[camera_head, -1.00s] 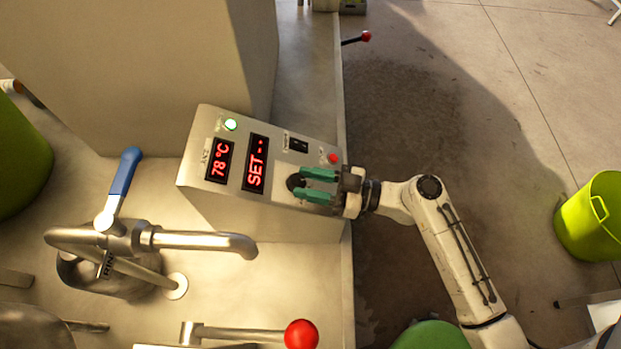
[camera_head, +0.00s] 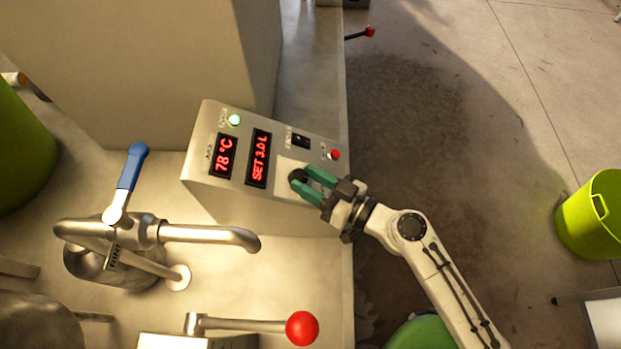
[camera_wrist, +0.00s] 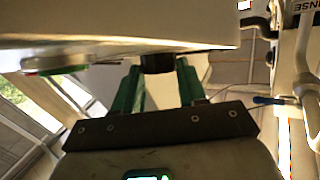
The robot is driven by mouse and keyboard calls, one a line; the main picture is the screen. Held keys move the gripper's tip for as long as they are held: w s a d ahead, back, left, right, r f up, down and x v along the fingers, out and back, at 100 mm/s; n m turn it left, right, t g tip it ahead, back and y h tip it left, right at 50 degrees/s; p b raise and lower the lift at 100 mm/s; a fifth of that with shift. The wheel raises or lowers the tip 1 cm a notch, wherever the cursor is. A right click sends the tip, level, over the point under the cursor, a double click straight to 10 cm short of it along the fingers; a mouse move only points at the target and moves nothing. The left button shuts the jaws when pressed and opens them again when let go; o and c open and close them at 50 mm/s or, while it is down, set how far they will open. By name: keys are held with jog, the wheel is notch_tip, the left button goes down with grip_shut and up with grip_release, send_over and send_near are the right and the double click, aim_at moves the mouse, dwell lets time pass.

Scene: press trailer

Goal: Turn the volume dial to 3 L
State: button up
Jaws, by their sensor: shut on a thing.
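The control box (camera_head: 212,190) stands on the metal counter, with a black volume dial (camera_head: 297,176) on its sloped face. Its right display (camera_head: 259,158) reads "SET 3.0 L" in red, and its left display (camera_head: 223,156) reads 78 °C. My gripper (camera_head: 309,183) reaches in from the right, its green fingers shut on the dial, one on each side. In the wrist view the dial (camera_wrist: 157,63) shows as a dark knob between the two green fingers (camera_wrist: 157,88). Any mark on the dial is hidden or too small to read.
A tap with a blue lever (camera_head: 131,168) stands left, a red-knobbed lever (camera_head: 302,328) in front.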

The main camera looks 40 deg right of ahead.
jog(key=shift+d, duration=0.1)
jog(key=o, duration=0.8)
jog(key=shift+s, duration=0.1)
jog(key=b+v, duration=0.6)
jog(key=v, duration=0.4)
jog(key=shift+s, duration=0.4)
